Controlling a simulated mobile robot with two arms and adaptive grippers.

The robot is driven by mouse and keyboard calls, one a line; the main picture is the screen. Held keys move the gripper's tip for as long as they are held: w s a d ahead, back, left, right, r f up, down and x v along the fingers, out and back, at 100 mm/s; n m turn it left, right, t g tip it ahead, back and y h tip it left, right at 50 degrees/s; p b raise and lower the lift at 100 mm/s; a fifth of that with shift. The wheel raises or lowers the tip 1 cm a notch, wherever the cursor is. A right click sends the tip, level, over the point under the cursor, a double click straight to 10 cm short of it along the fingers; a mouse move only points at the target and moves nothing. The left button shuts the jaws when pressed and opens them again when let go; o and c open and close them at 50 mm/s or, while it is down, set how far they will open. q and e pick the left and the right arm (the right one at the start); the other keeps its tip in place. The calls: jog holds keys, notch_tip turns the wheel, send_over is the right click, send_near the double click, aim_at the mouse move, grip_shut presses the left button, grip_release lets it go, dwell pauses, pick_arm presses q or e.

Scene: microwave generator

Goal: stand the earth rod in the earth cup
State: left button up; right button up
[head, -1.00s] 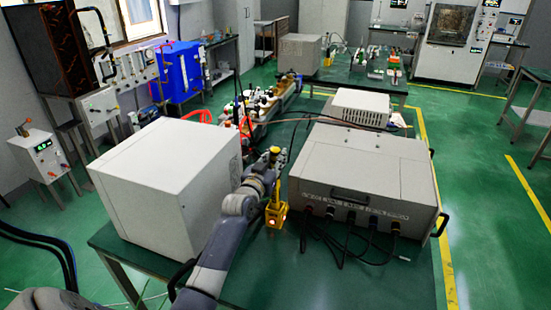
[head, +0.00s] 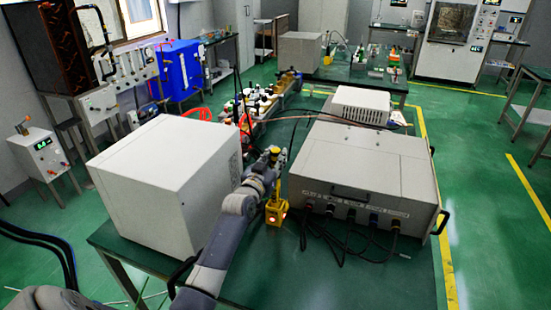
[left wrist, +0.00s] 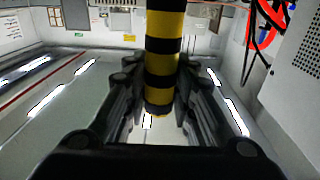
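The earth rod (left wrist: 162,50) is yellow with black bands. In the left wrist view it lies between the two fingers of my left gripper (left wrist: 161,82), which close in on both sides; its capped end is near the finger bases. In the head view my left gripper (head: 273,160) is over the table, and a short yellow length of rod (head: 281,188) shows below it. A yellow piece (head: 276,213) with an orange glow is just under the rod; I cannot tell whether it is the earth cup or whether the rod touches it. My right gripper is not in view.
A white box (head: 150,190) stands left of my arm and a grey generator case (head: 365,175) stands to the right on the green table (head: 335,285). Black cables (head: 350,232) run along the case's front. The table's front is clear.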

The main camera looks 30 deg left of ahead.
pick_arm(q)
jog(key=shift+o, duration=1.4)
jog(key=s+d, duration=0.2)
jog(key=s, duration=0.9)
jog(key=shift+s+d, duration=0.2)
jog(key=shift+s, duration=0.2)
